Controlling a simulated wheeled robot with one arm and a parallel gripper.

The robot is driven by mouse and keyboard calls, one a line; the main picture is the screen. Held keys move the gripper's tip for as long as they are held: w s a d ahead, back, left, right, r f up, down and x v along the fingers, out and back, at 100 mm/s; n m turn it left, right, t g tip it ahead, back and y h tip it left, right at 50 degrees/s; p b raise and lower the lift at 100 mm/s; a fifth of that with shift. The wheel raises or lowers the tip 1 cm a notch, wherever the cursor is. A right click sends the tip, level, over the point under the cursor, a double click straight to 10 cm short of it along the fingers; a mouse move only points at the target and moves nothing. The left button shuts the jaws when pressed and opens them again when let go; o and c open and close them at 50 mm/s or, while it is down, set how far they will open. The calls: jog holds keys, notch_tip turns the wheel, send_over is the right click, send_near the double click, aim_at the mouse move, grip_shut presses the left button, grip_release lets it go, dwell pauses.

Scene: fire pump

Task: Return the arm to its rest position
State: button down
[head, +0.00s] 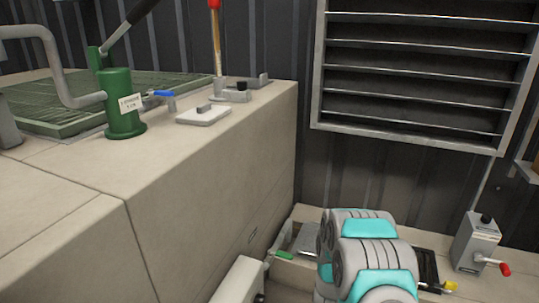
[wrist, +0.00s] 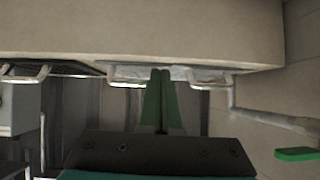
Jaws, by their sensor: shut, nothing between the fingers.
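My arm (head: 368,255), grey with teal panels, stands folded at the lower right of the head view. My gripper is not clearly visible there. In the wrist view my gripper (wrist: 160,75) shows two green fingers lying together, shut and empty. The fingers point toward a pale slab edge (wrist: 180,35) with metal bracket-like handles below it. I cannot tell whether the fingertips touch it.
A green hand pump (head: 120,105) with a blue-handled valve (head: 160,94) stands on the stone block (head: 200,170) at left. A louvred vent (head: 425,70) is on the back wall. A grey box (head: 475,243) with a red-tipped lever is right of my arm.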

jog(key=s+a+r+n+g+y+p, duration=0.1)
jog(key=s+a+r+g, duration=0.2)
jog(key=r, duration=0.4)
jog(key=s+a+r+g+y, duration=0.1)
jog(key=s+a+r+y, duration=0.15)
jog(key=s+r, duration=0.3)
jog(key=s+a+r+n+g+p, duration=0.1)
jog(key=s+a+r+g, duration=0.2)
jog(key=r, duration=0.5)
jog(key=s+r+g, duration=0.1)
jog(key=s+r, duration=0.4)
jog(key=s, duration=0.5)
jog(key=s+r+n+g+p, duration=0.1)
jog(key=s+r+g, duration=0.1)
jog(key=s+r, duration=0.4)
jog(key=s+r+n+g+p, duration=0.1)
jog(key=s+r, duration=0.4)
jog(key=s, duration=1.1)
jog(key=shift+s+r+g, duration=0.25)
jog(key=shift+r+g, duration=0.1)
jog(key=shift+g, duration=0.35)
